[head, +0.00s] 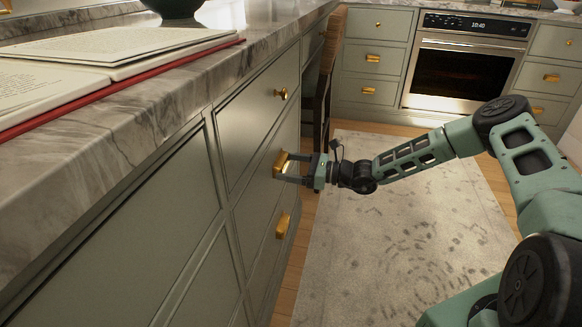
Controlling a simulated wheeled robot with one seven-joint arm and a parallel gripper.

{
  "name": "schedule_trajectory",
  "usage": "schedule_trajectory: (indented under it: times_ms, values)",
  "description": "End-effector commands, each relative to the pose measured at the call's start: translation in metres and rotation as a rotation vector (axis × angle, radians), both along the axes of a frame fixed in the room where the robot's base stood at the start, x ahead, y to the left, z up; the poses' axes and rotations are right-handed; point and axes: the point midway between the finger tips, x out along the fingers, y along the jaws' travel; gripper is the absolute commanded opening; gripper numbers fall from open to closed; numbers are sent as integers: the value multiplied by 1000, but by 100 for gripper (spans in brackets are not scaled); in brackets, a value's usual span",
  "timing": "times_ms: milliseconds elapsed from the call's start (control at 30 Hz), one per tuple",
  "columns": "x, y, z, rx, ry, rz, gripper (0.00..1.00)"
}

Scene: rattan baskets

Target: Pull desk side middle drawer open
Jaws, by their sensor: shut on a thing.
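The desk side middle drawer (250,188) is a grey-green front in the cabinet row under the marble counter, left of centre. Its front looks flush with its neighbours. Its brass handle (280,161) sticks out to the right. My gripper (284,171) reaches in from the right and is shut on this handle, with its fingers covering part of it. The drawer above has a small brass knob (281,94). The drawer below has a brass handle (283,225).
The marble counter (120,130) overhangs the drawers and carries an open book (130,45) and a dark bowl (172,7). A wooden chair (328,75) stands just beyond the drawers. An oven (455,75) is at the back. The patterned rug (400,240) in the aisle is clear.

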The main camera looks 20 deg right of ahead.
Motion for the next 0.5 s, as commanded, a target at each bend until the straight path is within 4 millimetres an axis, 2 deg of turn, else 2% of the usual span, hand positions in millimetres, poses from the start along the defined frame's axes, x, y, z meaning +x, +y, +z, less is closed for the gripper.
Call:
schedule_trajectory:
  times_ms: [267, 500]
  values:
    - [-10, -16, 1, -2, 1, -2, 41]
    - [-31, -49, 3, -3, 2, -3, 41]
